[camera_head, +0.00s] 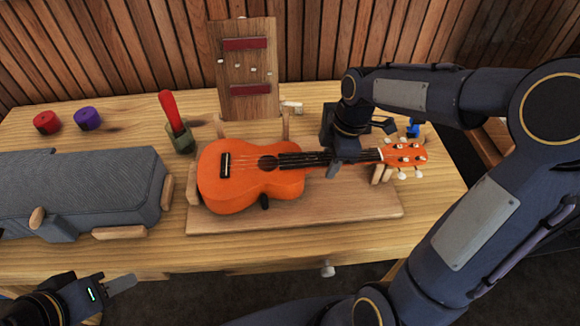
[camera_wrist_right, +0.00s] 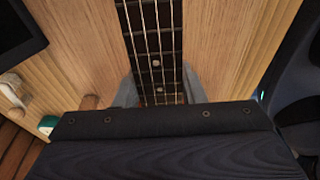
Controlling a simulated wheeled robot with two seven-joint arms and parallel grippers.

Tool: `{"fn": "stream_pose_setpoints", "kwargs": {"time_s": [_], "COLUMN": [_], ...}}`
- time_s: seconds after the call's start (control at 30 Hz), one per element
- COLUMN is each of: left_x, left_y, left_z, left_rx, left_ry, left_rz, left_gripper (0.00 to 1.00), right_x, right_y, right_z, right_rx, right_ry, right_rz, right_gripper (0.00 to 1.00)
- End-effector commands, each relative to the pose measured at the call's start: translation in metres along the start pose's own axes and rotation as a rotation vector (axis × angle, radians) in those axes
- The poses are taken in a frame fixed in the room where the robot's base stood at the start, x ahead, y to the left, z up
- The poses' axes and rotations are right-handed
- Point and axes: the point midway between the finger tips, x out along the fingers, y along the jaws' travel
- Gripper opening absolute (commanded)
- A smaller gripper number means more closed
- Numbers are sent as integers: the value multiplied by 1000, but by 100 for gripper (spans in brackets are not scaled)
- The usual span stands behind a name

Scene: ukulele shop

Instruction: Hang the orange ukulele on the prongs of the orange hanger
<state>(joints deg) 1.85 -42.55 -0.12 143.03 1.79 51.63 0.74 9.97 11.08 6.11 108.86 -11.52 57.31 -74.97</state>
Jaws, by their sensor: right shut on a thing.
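The orange ukulele (camera_head: 245,190) lies face up on a wooden board (camera_head: 300,222) on the workbench. Its body is to the left and its headstock (camera_head: 405,154) to the right, among wooden pegs. My right gripper (camera_head: 343,166) is above the neck and shut on it. In the right wrist view the fretboard and strings (camera_wrist_right: 152,35) run between the grey fingertips (camera_wrist_right: 158,90). The orange hanger cannot be made out in these views. My left gripper (camera_head: 120,284) is empty at the lower left, in front of the bench; its jaw opening is unclear.
A grey case (camera_head: 80,185) lies at the left, held by wooden blocks. An upright wooden panel (camera_head: 245,70) with maroon strips stands behind the ukulele. A red-handled tool (camera_head: 172,112) stands in a holder. Red (camera_head: 46,122) and purple (camera_head: 87,119) rolls sit at the back left.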

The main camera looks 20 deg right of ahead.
Motion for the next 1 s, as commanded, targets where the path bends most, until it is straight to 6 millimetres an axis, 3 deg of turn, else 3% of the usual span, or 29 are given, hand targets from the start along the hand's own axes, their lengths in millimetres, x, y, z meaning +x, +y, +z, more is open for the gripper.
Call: {"fn": "stream_pose_setpoints", "kwargs": {"time_s": [0.43, 1.0], "left_x": [-2, -21], "left_y": [1, 10], "left_z": [-1, -11], "left_rx": [0, 0], "left_ry": [0, 0], "left_rz": [0, 0], "left_gripper": [38, 38], "right_x": [-3, -30], "right_y": [0, 0], "right_z": [-1, -6], "right_rx": [0, 0], "right_ry": [1, 1], "right_rz": [2, 2], "right_gripper": [0, 0]}}
